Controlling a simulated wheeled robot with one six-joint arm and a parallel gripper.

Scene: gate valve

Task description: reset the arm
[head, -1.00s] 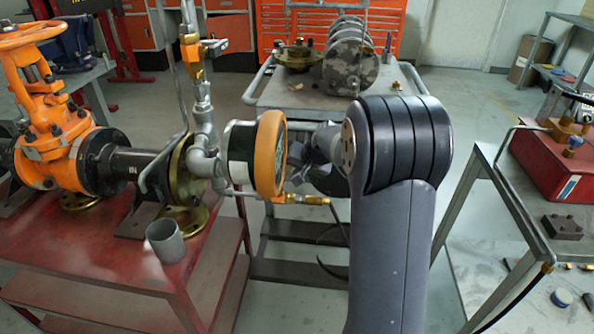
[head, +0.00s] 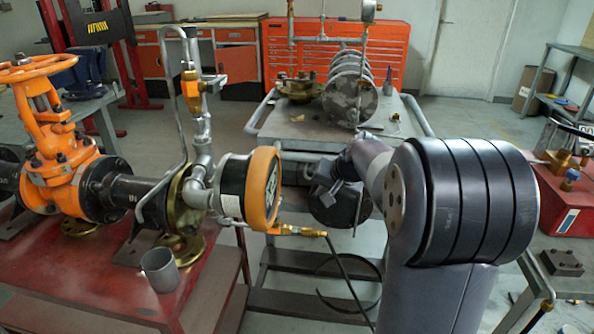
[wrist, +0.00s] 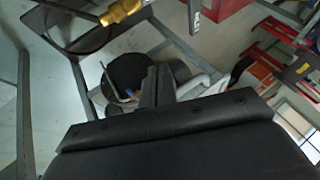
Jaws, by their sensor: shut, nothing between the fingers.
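My gripper (wrist: 157,86) shows in the wrist view as two dark fingers side by side, closed together with nothing between them. In the head view my gripper (head: 328,196) is a small dark shape at the end of my arm, right of the orange-rimmed gauge (head: 262,188) and apart from it. My arm hides part of it, and its fingertips are hard to make out there. The orange gate valve (head: 55,150) with its handwheel stands on the red table at the left, well away from my gripper.
A grey cup (head: 160,270) stands on the red table (head: 100,260). A grey cart (head: 300,118) with flanged parts stands behind my gripper. A brass fitting (head: 300,230) with a dark hose hangs below the gauge. A red box (head: 565,200) is at the right. Floor shows between table and cart.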

